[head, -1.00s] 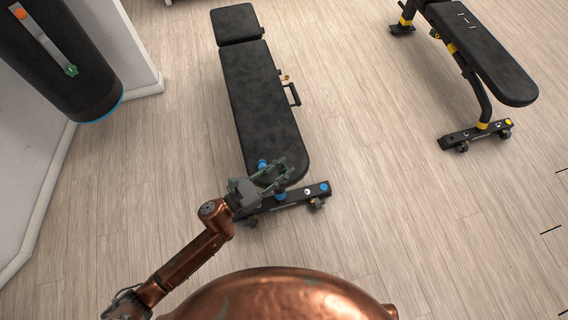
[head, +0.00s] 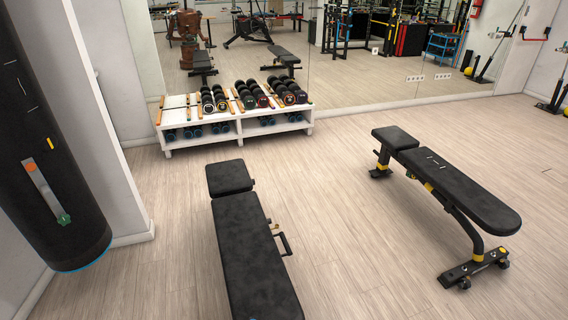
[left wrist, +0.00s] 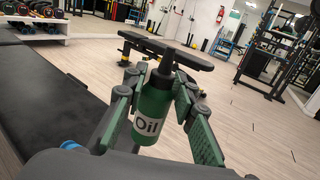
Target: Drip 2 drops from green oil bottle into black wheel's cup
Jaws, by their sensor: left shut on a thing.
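In the left wrist view, my left gripper (left wrist: 153,105) is shut on a green oil bottle (left wrist: 150,118) with a black nozzle and a white "Oil" label. The nozzle points up and the bottle leans slightly. My left gripper is out of the head view. My right gripper shows in neither view. I cannot make out a black wheel's cup for sure in either view; small dark wheels sit at the foot of the right bench (head: 470,272).
A black flat bench (head: 250,255) stands in front of me and another bench (head: 450,190) to the right. A punching bag (head: 45,150) hangs at left. A white dumbbell rack (head: 240,128) stands before the mirror (head: 390,60). The floor between the benches is clear.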

